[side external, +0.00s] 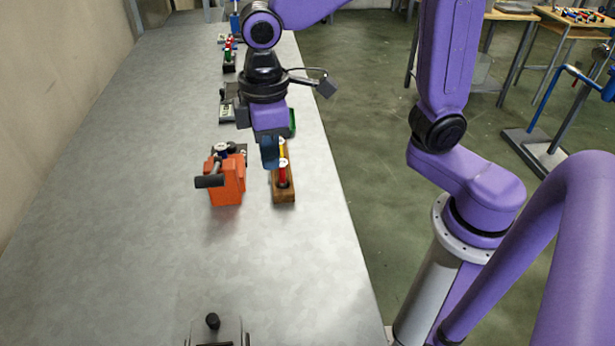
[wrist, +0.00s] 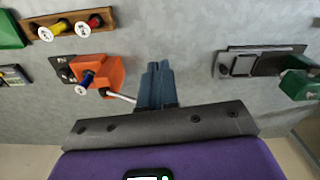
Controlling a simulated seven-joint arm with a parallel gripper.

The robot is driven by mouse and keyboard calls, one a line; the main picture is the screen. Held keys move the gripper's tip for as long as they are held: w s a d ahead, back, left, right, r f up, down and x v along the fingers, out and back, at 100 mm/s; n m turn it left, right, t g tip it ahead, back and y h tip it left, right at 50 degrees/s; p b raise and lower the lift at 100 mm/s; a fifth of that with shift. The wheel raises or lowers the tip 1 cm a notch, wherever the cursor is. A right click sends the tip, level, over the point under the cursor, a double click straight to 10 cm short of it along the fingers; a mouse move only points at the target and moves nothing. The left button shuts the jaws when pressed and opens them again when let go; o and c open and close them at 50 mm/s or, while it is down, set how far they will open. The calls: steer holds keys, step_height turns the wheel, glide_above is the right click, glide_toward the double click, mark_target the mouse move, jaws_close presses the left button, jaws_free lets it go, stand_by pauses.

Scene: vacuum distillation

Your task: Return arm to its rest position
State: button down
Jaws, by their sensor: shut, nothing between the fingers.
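My gripper (side external: 270,153) hangs from my purple arm above the grey metal bench. Its blue fingers are together with nothing between them, and they also show at the middle of the wrist view (wrist: 158,75). In the side view the gripper overlaps a wooden block (side external: 284,195) with red and yellow pieces standing in it. I cannot tell its exact height above the bench. An orange device (side external: 227,185) with a dark knob and handle stands to the left of the gripper. In the wrist view the orange device (wrist: 108,74) is left of the fingers, apart from them.
A small device with a black knob (side external: 212,322) stands at the front edge. Further devices line the back. In the wrist view a dark-framed device (wrist: 245,62) and a green object (wrist: 298,85) are at right.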

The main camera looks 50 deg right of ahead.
steer(key=s+d+f+n, duration=0.2)
steer(key=s+d+f, duration=0.1)
steer(key=s+d, duration=1)
steer(key=s, duration=0.2)
steer(key=shift+s+f, duration=0.15)
steer(key=shift+s, duration=0.25)
